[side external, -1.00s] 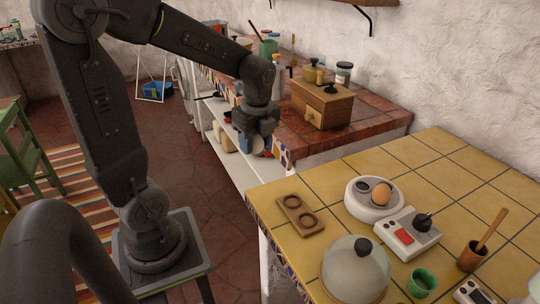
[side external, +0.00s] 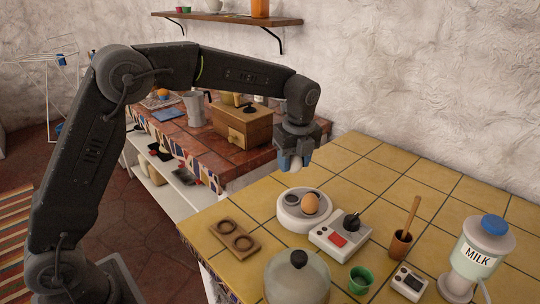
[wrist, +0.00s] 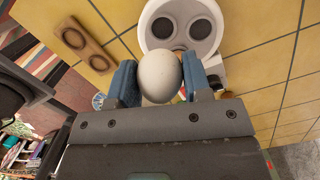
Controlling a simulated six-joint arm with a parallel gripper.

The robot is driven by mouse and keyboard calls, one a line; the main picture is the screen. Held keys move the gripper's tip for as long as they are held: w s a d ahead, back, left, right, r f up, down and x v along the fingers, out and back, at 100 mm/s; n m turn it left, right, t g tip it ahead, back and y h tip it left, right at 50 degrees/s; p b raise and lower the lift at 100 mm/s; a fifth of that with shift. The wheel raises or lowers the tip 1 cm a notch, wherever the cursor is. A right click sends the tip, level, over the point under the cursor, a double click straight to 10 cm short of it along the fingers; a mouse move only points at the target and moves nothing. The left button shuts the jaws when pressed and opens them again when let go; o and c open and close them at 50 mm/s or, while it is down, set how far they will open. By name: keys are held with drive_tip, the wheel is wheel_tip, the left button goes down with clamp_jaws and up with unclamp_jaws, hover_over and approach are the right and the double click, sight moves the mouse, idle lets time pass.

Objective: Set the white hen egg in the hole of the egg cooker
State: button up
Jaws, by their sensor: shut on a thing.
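The white hen egg (wrist: 160,77) is held between the blue fingers of my gripper (wrist: 160,82). In the side view, my gripper (side external: 295,161) points down, with only a small part of the egg showing between its fingers. The egg cooker (side external: 299,222) is a round white appliance on the yellow tiles, below and apart from the gripper. In the wrist view, the egg cooker (wrist: 150,14) lies beyond the white egg, showing two dark round holes; the brown egg is not clearly visible there.
A wooden two-hole egg holder (side external: 235,237) lies left of the cooker. A white device with a red button (side external: 338,240) stands close at its right. A glass dome (side external: 297,283), green cup (side external: 360,280) and milk dispenser (side external: 478,258) stand nearer the front.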

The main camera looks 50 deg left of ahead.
hover_over(291, 199)
drive_tip(key=shift+s+d+f, duration=0.1)
drive_tip(key=shift+d+f, duration=0.05)
drive_tip(key=shift+f, duration=1.6)
drive_tip(key=shift+d+f, duration=0.1)
drive_tip(key=shift+f, duration=1.6)
drive_tip(key=shift+f, duration=0.95)
drive_tip(key=o, duration=0.8)
drive_tip(key=shift+r, duration=0.1)
drive_tip(key=shift+r, duration=3.4)
